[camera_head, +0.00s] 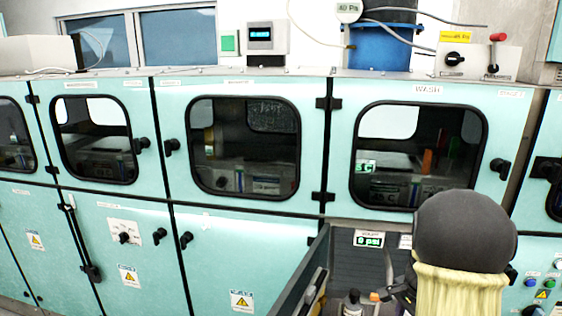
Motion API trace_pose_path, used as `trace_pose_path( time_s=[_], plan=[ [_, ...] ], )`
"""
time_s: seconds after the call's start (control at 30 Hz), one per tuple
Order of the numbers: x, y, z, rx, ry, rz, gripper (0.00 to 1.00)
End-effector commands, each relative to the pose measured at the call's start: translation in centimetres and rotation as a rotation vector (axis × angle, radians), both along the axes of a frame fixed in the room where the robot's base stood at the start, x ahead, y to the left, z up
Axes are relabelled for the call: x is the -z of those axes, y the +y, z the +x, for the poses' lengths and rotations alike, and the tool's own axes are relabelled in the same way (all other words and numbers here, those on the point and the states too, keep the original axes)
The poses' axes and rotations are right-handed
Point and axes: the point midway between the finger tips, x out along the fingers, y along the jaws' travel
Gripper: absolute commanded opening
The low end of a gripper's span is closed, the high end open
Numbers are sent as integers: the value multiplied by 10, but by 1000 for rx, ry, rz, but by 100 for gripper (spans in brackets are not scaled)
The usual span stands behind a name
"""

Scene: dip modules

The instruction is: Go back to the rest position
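My arm stands at the lower right, a dark grey rounded joint above a pale yellow link. It blocks part of the cabinet front behind it. A small dark shape just left of the link may be part of my gripper (401,291). Its fingers cannot be made out, so I cannot tell whether it is open or shut or whether it holds anything. It appears in front of the open lower compartment (345,262) under the WASH window.
The lower compartment's door (308,272) stands swung out on the left. The WASH door (420,155) and neighbouring window door (243,148) are shut. A control panel (540,288) is at right.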

Motion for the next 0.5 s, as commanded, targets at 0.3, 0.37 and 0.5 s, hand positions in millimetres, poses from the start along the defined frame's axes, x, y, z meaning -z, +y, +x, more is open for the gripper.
trace_pose_path(
  time_s=[0.3,0.37,0.5],
  plan=[
    [-58,139,-70,-856,-101,-101,36],
    [-64,156,-86,-999,-117,-128,36],
    [-69,176,-110,-1210,-140,-171,36]
  ],
)
